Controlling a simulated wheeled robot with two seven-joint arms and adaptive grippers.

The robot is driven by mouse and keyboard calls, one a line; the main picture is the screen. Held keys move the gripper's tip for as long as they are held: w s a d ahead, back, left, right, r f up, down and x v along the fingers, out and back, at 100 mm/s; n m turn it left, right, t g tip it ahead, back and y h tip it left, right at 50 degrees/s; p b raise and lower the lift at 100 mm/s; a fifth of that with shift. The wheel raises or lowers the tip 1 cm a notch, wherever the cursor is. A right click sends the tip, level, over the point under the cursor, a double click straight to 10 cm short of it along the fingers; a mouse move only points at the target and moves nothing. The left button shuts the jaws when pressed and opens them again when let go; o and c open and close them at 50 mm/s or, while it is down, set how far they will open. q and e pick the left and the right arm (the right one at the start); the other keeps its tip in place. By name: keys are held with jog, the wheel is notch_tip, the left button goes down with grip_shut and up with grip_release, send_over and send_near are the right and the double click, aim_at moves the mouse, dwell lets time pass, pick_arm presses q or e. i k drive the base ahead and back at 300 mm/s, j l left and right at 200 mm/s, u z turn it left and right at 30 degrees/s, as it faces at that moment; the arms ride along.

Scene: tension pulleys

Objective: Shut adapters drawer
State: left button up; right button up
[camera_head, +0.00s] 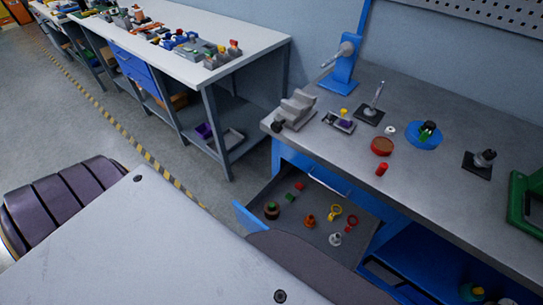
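The open drawer (268,190) is pulled out from under the right workbench, with its blue front edge (250,219) toward the lower left. Inside lie several small parts: a dark round part with a green top (272,210), red and green pieces (296,190), an orange part (309,221), a yellow ring part (335,212), a red ring part (351,224) and a light grey part (335,239). A dark rounded shape hides the drawer's near right end. Neither of my grippers shows in the head view.
The grey workbench (450,165) above the drawer carries a vise (296,108), a blue stand (343,72), a red dish (382,146) and other parts. A blue lower shelf (430,270) lies right of the drawer. Another bench (250,38) stands at the upper left, with open floor before it.

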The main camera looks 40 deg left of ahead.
aim_at(314, 199)
jog(key=k+u, duration=0.25)
jog(key=u, duration=0.15)
jog(key=k+u, duration=0.25)
jog(key=u, duration=0.2)
